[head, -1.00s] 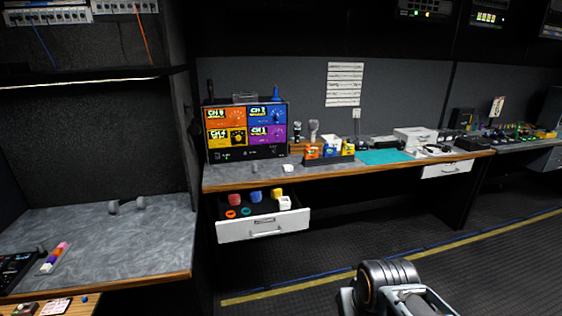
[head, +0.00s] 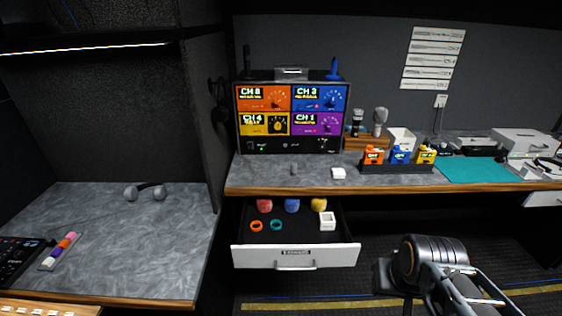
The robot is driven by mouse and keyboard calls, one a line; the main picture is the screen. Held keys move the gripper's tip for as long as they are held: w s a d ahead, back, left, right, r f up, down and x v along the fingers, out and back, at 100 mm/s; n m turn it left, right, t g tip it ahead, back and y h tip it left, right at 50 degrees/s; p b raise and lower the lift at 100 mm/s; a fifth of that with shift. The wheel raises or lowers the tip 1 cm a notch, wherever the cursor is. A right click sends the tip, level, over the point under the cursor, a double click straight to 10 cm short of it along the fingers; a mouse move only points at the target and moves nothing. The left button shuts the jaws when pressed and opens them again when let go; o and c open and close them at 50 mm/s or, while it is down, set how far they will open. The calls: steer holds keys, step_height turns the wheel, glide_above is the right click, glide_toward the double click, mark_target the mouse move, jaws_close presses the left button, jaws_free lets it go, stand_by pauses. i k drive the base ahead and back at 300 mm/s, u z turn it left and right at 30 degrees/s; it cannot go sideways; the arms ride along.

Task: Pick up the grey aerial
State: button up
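A receiver rack (head: 290,145) with orange, blue, yellow and purple channel panels stands on the desk. A dark upright aerial (head: 246,62) rises at its left top corner and a blue aerial (head: 334,69) at its right top corner. A small grey upright piece (head: 294,168) stands on the desk in front of the rack; it is too small to tell if it is the grey aerial. My arm shows at the lower right, well apart from these things. I cannot make out my gripper's fingers.
An open drawer (head: 296,256) with coloured caps and rings juts out below the desk (head: 260,185). A teal mat (head: 475,169) lies at right.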

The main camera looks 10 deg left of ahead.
mark_target(293, 172)
steer(key=u, duration=0.75)
steer(key=i, duration=0.85)
steer(key=u, duration=1.25)
steer(key=i, duration=0.25)
steer(key=u, duration=0.15)
